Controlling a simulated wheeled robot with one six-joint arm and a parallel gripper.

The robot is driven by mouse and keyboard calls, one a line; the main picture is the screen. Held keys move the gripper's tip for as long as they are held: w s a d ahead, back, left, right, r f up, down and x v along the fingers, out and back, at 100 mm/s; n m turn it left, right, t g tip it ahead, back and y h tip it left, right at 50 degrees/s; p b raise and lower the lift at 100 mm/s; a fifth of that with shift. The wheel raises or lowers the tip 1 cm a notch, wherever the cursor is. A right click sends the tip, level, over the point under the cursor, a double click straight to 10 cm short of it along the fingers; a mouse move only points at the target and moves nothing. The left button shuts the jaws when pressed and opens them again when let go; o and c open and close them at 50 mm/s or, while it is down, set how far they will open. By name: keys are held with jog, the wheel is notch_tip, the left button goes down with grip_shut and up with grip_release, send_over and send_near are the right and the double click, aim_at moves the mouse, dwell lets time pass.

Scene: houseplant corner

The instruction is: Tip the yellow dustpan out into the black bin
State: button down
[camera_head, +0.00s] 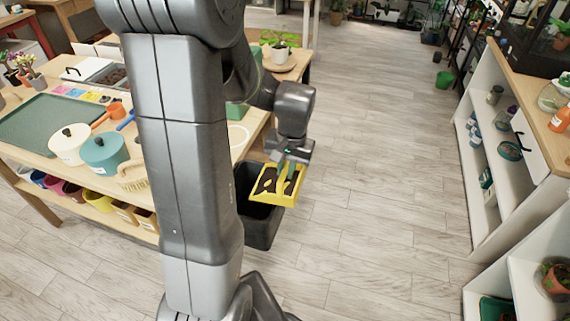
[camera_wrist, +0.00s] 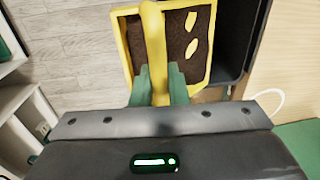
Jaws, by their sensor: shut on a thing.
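The yellow dustpan (camera_head: 277,185) is in my gripper (camera_head: 287,163), above the right part of the black bin (camera_head: 262,222). It looks roughly level and holds dark soil with a few yellow leaf-like pieces. In the wrist view my gripper (camera_wrist: 160,85) has its green fingers shut on the yellow handle of the dustpan (camera_wrist: 128,62). The black bin (camera_wrist: 240,40) shows beside and below the dustpan there. The bin stands on the floor by the table, and the dustpan hides part of its opening.
The wooden table (camera_head: 150,215) stands left of the bin, with a white pot (camera_head: 68,147), a teal pot (camera_head: 104,155) and a green tray (camera_head: 45,124) on it. A white shelf unit (camera_head: 490,150) stands at the right. The wooden floor between is clear.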

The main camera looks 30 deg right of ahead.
jog(key=shift+w+a+f+g+h+b, duration=0.3)
jog(key=shift+w+a+g+h+b, duration=0.2)
jog(key=shift+g+b, duration=0.1)
jog(key=shift+w+a+f+g+h+b, duration=0.15)
jog(key=shift+w+a+g+h+b, duration=0.25)
jog(key=shift+g+h+b, duration=0.4)
jog(key=w+a+g+h, duration=0.1)
jog(key=w+a+r+g+h, duration=0.1)
jog(key=g, duration=0.1)
jog(key=shift+w+r+h+b, duration=0.15)
jog(key=shift+w+h+b, duration=0.15)
jog(key=shift+b, duration=0.1)
jog(key=w+a+f+g+h+b, duration=0.2)
jog(key=w+a+g+h+b, duration=0.1)
jog(key=w+a+g+h, duration=0.2)
jog(key=shift+w+a+f+g+h, duration=0.2)
jog(key=shift+w+g+h, duration=0.3)
jog(key=shift+g+h, duration=0.55)
jog(key=shift+r+p, duration=0.15)
jog(key=shift+p, duration=0.15)
